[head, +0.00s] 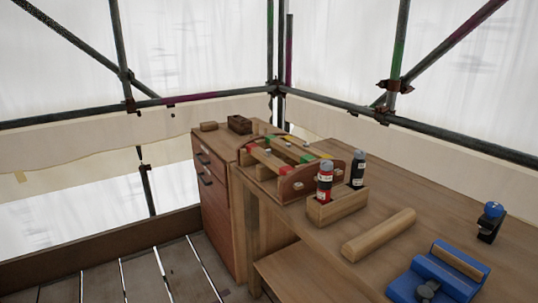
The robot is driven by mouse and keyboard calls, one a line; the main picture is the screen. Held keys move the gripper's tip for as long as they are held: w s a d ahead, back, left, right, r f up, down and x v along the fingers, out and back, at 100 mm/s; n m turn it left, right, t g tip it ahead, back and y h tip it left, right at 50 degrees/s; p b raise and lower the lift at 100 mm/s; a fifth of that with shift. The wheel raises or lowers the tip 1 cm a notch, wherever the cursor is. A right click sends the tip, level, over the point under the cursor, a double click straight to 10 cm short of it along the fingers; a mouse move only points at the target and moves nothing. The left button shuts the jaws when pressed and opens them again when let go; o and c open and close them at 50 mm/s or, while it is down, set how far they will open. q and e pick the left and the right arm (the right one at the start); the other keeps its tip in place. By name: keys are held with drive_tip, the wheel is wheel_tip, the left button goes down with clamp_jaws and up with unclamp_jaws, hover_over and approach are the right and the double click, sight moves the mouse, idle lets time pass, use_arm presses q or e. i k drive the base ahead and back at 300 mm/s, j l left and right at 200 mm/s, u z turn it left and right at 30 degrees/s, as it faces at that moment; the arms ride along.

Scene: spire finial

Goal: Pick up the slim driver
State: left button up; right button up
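No slim driver can be picked out for sure at this size. A wooden rack (286,186) with rounded ends stands on the workbench (385,200). Several bars or handles with red, green, white and yellow parts (262,152) lie across its top; I cannot tell whether one is the driver. Neither of my grippers is in the head view.
A wooden cylinder (378,234), a blue vise (438,274) and a blue-topped black item (490,221) lie rightward. A drawer cabinet (212,200) stands left. Scaffold poles (205,95) edge the platform.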

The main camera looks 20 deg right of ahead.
sight(325, 178)
drive_tip(key=i+z, duration=0.15)
drive_tip(key=z, duration=0.2)
drive_tip(key=i+j+z, duration=0.1)
drive_tip(key=z, duration=0.25)
drive_tip(key=j+z, duration=0.2)
drive_tip(key=z, duration=0.15)
drive_tip(key=i+j+z, duration=0.1)
drive_tip(key=j, duration=0.2)
drive_tip(key=i+j+z, duration=0.25)
drive_tip(key=j, duration=0.35)
drive_tip(key=i, duration=0.1)
